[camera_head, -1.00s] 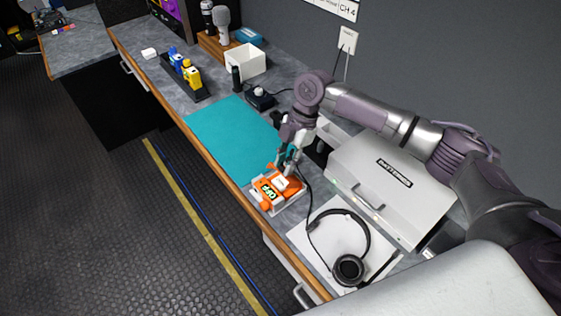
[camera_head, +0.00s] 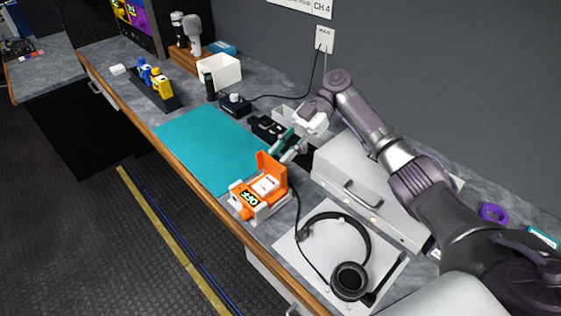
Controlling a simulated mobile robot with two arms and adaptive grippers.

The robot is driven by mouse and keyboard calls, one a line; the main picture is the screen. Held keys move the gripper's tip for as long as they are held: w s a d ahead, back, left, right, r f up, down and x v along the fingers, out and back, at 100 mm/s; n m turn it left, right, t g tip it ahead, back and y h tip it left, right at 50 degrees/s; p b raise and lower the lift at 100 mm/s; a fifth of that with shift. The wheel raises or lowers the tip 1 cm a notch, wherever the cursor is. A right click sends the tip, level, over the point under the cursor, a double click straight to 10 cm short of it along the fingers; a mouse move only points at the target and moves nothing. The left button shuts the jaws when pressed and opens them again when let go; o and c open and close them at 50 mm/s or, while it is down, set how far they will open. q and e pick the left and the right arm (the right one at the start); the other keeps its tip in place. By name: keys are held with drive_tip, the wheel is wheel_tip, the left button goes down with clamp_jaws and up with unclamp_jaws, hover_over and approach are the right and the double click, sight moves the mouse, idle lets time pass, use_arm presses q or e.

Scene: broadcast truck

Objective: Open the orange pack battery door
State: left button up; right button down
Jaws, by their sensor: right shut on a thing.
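The orange pack (camera_head: 248,197) sits in a pale tray (camera_head: 268,213) on the counter, its small display facing the front edge. Its orange battery door (camera_head: 271,169) stands raised at the back of the pack, and a white block with dark print (camera_head: 266,185) shows in the opening. My right gripper (camera_head: 282,151) reaches in from the upper right and is shut on the raised door at its upper edge; the exact contact is small and partly hidden. My left gripper is out of view.
A teal mat (camera_head: 208,148) lies left of the pack. Headphones (camera_head: 350,279) rest on a white sheet to the right. A grey batteries case (camera_head: 343,165) stands behind. Yellow and blue packs (camera_head: 161,85) stand in a dark rack farther left.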

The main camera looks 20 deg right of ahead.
drive_tip(key=shift+d+f, duration=0.1)
drive_tip(key=shift+f, duration=0.05)
idle(0.4)
drive_tip(key=c, duration=1.2)
unclamp_jaws()
drive_tip(key=shift+v, duration=3.8)
drive_tip(key=shift+w+f, duration=0.1)
